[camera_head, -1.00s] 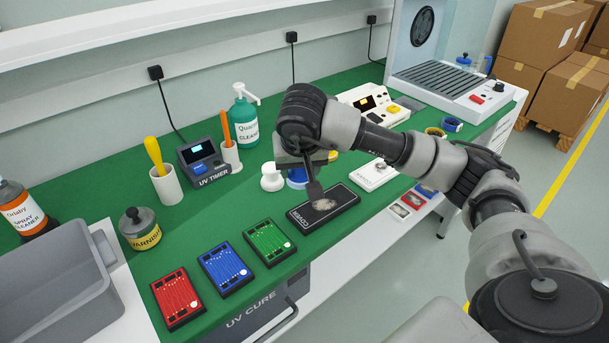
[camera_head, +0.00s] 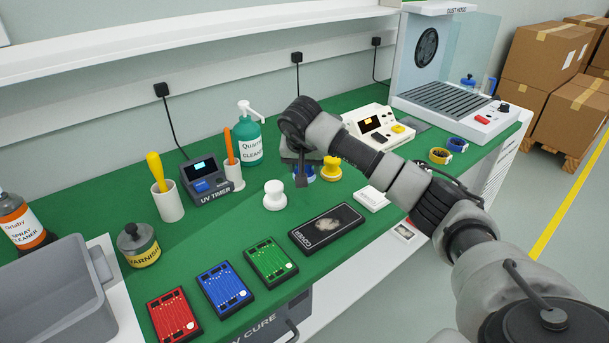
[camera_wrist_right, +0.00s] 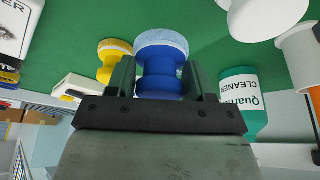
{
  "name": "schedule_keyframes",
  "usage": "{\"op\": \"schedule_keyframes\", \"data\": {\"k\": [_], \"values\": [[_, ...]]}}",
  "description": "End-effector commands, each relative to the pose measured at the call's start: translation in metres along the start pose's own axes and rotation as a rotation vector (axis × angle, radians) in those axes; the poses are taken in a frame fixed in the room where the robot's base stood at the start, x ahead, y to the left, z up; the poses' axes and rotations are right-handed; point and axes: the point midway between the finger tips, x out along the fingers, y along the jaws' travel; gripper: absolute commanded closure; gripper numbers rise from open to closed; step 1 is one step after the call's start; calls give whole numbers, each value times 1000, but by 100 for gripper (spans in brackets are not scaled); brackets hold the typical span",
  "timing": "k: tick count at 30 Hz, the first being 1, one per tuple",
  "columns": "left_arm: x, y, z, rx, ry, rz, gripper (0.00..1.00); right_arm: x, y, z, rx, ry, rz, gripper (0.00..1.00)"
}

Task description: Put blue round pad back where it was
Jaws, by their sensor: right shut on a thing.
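The blue round pad (camera_head: 311,174) is mostly hidden behind my right gripper (camera_head: 302,178) in the head view. The right wrist view shows the pad (camera_wrist_right: 160,72) between the two fingers of that gripper (camera_wrist_right: 159,82), its pale blue face pointing away from the palm. The gripper is shut on its blue handle. It is between a white round pad (camera_head: 274,195) and a yellow round pad (camera_head: 331,168). I cannot tell whether the blue pad touches the green bench mat (camera_head: 225,222). My left gripper is out of view.
A black cover (camera_head: 343,218) with a pale smudge lies in front. Red (camera_head: 174,316), blue and green boards lie to its left. A green cleaner bottle (camera_head: 249,147) and the UV timer (camera_head: 205,181) stand behind left. A white device (camera_head: 376,128) stands behind right.

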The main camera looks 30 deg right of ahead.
Motion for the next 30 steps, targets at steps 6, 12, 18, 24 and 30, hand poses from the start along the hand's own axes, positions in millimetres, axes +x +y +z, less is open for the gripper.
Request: {"op": "schedule_keyframes", "data": {"k": [6, 12, 18, 24, 30], "values": [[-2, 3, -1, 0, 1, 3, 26, 29, 1, 13, 0, -4, 2, 70], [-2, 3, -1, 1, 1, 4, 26, 31, 0, 14, 0, -1, 1, 70], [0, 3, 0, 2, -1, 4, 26, 34, 1, 15, 0, -1, 2, 70], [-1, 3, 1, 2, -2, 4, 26, 34, 1, 15, 0, -2, 1, 22], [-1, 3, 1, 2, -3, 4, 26, 34, 1, 15, 0, -2, 2, 22]]}}
